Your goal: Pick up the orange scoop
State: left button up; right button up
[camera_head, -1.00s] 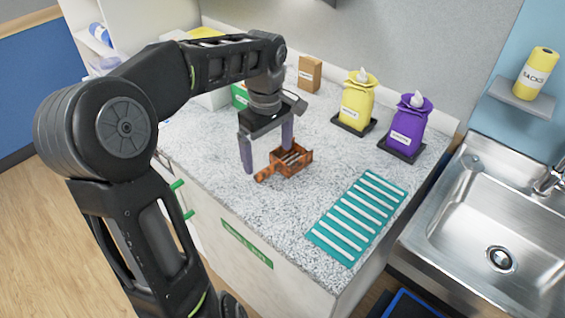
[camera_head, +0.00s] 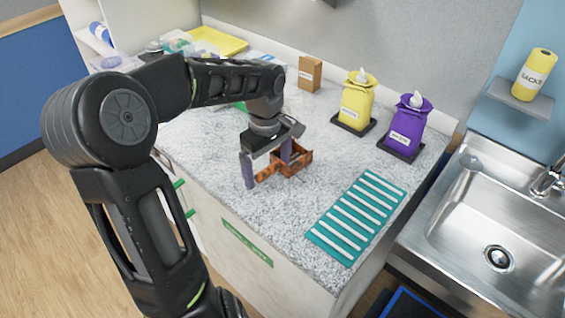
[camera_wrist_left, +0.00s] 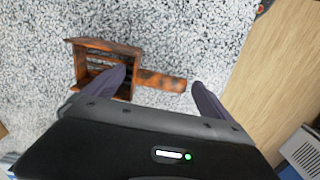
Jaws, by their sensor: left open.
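The orange scoop (camera_head: 293,160) lies on the speckled counter, its box-like pan to the right and its short handle pointing left toward the front edge. In the left wrist view the scoop (camera_wrist_left: 160,82) shows its slatted pan at left and its handle reaching right. My left gripper (camera_head: 268,170) is open above the scoop, fingers pointing down. In the wrist view the left gripper's fingers (camera_wrist_left: 160,88) stand on either side of the handle's length, one overlapping the pan, the other near the handle's end. Contact cannot be told. My right gripper is not in view.
A teal ribbed mat (camera_head: 358,217) lies to the right on the counter (camera_head: 300,215). A yellow bag (camera_head: 357,100) and a purple bag (camera_head: 408,127) stand behind it. A brown box (camera_head: 310,73) is at the back. A sink (camera_head: 490,215) is at right.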

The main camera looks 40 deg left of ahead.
pick_arm(q)
jog(key=shift+c, duration=0.4)
jog(key=c, duration=1.4)
